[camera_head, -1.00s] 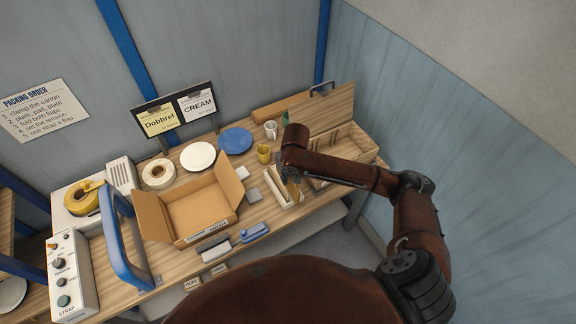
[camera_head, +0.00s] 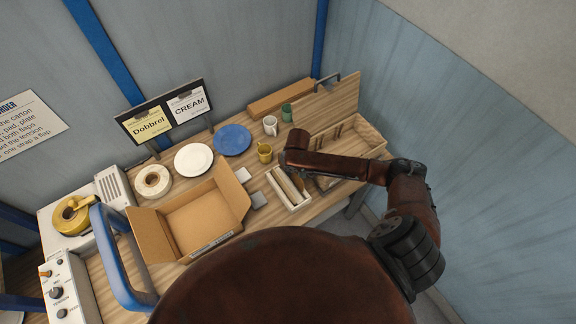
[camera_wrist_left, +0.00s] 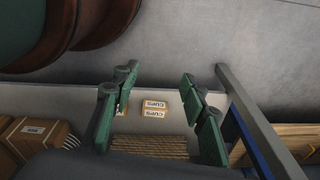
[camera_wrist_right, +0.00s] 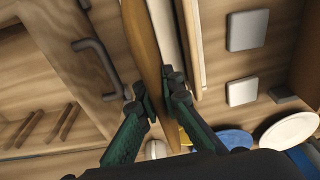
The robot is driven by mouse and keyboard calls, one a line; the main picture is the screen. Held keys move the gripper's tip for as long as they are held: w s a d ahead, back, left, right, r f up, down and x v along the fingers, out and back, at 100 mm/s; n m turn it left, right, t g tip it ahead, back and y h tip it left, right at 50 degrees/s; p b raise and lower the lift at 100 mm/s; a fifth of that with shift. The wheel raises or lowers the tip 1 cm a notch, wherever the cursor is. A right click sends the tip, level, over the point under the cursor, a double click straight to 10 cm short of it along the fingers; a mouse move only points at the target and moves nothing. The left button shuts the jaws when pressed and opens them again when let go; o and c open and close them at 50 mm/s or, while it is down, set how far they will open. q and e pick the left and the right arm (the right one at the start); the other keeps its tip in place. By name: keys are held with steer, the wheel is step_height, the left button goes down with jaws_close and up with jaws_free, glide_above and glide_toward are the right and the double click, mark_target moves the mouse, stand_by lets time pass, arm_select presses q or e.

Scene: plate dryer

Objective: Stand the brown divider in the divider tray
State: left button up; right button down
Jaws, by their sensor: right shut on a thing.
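My right gripper (camera_wrist_right: 158,88) is shut on the brown divider (camera_wrist_right: 141,35), which runs as a thin upright edge between the green fingers. A pale wall or slat (camera_wrist_right: 183,40) runs close beside the divider. I cannot tell whether the divider's lower edge is inside the tray. In the head view my right arm's end hides the gripper, just above the tray. My left gripper (camera_wrist_left: 155,100) is open and empty, away from the tabletop.
An open carton (camera_head: 200,215) stands left of the tray, with grey pads (camera_head: 258,200) between them. A wooden compartment box (camera_head: 372,140) with a raised lid stands to the right.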

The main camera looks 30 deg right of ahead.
steer(key=shift+s+d+b, duration=0.25)
steer(key=shift+s+b, duration=0.05)
steer(key=shift+s, duration=0.5)
arm_select(q)
steer(key=s+f, duration=0.2)
steer(key=s, duration=0.6)
arm_select(e)
steer(key=shift+w+f+b, duration=0.1)
steer(key=shift+f+b, duration=0.35)
steer(key=shift+f, duration=0.1)
steer(key=shift+w+f+b, duration=0.1)
steer(key=shift+f+b, duration=0.75)
steer(key=shift+b, duration=0.1)
steer(key=shift+f+b, duration=0.15)
steer(key=shift+b, duration=0.15)
steer(key=shift+f, duration=0.25)
steer(key=shift+w+f+b, duration=0.1)
steer(key=shift+f+b, duration=0.4)
steer(key=shift+b, duration=0.4)
steer(key=shift+f, duration=0.1)
steer(key=shift+f+b, duration=0.4)
steer(key=shift+b, duration=0.35)
steer(key=shift+f, duration=0.15)
steer(key=shift+p, duration=0.4)
arm_select(q)
steer(key=w+f, duration=0.4)
steer(key=shift+w+a+f, duration=0.15)
steer(key=shift+w+f, duration=0.15)
steer(key=shift+f, duration=0.1)
